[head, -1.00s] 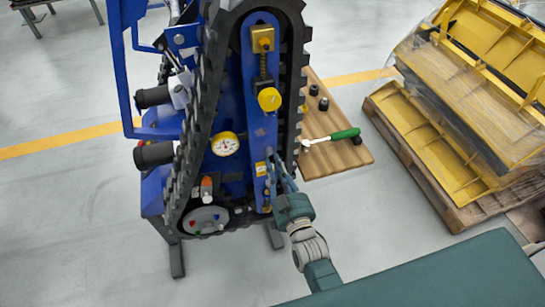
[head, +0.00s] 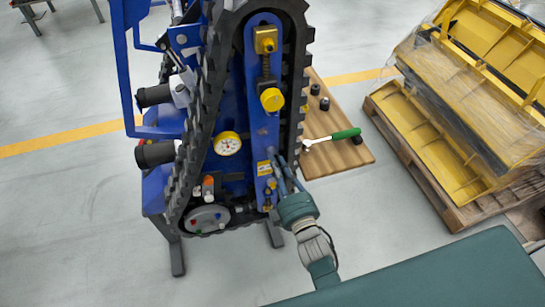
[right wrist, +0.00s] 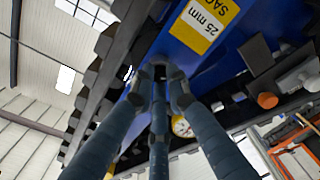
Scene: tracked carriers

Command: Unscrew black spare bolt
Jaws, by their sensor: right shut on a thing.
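The blue tracked carrier (head: 262,135) stands in the middle of the head view, with a black toothed track around its blue side plate. My right gripper (head: 276,161) reaches in from below, with its fingertips against the lower part of the plate. In the right wrist view its three fingers close together at the tips (right wrist: 160,73) in front of the blue plate, below a yellow "25 mm" label (right wrist: 205,22). They are shut on a small dark piece, probably the black spare bolt, mostly hidden by the fingers. My left gripper is out of view.
A wooden board (head: 345,158) behind the carrier on the right bears a green-handled tool (head: 340,135) and several small black parts. A pallet (head: 425,175) of wrapped yellow frames stands at the right. A yellow pressure gauge (head: 228,144) is on the carrier.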

